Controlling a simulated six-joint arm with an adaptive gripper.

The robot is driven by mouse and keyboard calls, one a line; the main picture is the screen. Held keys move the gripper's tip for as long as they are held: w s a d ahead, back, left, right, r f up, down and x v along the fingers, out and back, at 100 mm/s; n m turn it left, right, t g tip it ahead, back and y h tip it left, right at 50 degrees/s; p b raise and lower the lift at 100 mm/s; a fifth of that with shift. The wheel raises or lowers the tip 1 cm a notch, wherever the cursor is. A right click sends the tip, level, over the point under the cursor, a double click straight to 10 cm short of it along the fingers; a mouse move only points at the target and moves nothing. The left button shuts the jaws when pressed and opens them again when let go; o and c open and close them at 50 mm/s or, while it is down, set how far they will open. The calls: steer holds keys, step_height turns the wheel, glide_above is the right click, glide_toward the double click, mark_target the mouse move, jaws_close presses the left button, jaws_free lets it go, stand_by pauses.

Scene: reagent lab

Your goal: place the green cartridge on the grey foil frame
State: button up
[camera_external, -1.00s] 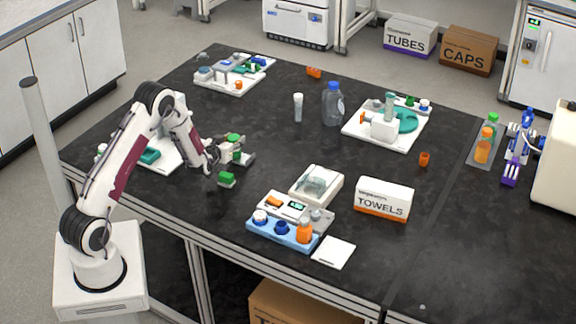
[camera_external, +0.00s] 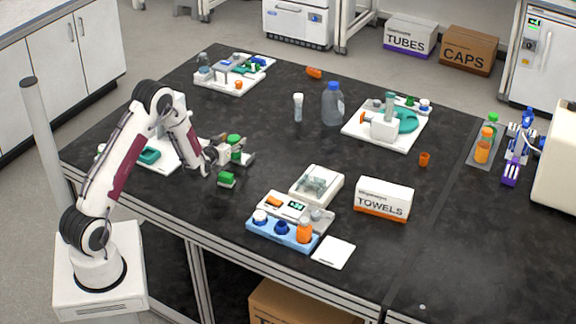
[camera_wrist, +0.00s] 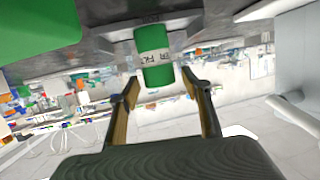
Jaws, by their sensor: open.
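In the wrist view a green cartridge (camera_wrist: 155,62) with a white printed label lies ahead, between and just beyond the fingertips of my gripper (camera_wrist: 160,95). The fingers are open and apart from it. In the external view my gripper (camera_external: 222,153) is low over the left part of the bench, beside the green cartridge (camera_external: 234,140). A grey piece (camera_external: 248,159), probably the foil frame, shows beside and below the cartridge; my gripper partly hides it. I cannot tell whether the cartridge rests on it.
A separate green block (camera_external: 226,180) lies in front of my gripper; a large green surface (camera_wrist: 38,25) fills the wrist view's upper left. A white instrument (camera_external: 318,184), blue rack (camera_external: 281,235) and towels box (camera_external: 384,200) stand to the right. The bench between is clear.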

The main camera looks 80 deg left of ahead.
steer(key=v, duration=1)
steer(key=shift+d, duration=0.15)
stand_by(0.8)
steer(key=w+d+r+m+h, duration=0.1)
steer(key=w+d+r+h, duration=0.1)
steer(key=d+r, duration=0.15)
steer(key=w+d+r+m+t+h, duration=0.1)
steer(key=w+d+r, duration=0.1)
steer(key=d, duration=0.3)
steer(key=w+d+r+m+h, duration=0.1)
steer(key=d+r+h, duration=0.1)
steer(key=d, duration=0.3)
steer(key=s+d+r+m+h, duration=0.1)
steer(key=d+r+h, duration=0.15)
steer(key=d, duration=0.45)
steer(key=s+d+r+m+h, duration=0.2)
steer(key=d+r, duration=0.2)
steer(key=d, duration=0.3)
steer(key=s+d+r+m+g+h, duration=0.1)
steer(key=s+d+r+m+g, duration=0.1)
steer(key=s+d, duration=0.5)
steer(key=s+d+r+m+g+h, duration=0.1)
steer(key=s+d+m, duration=0.2)
steer(key=s+d, duration=0.4)
steer(key=shift+s+r+g, duration=0.4)
steer(key=shift+s, duration=4.2)
steer(key=shift+d+h, duration=0.15)
steer(key=shift+h, duration=0.1)
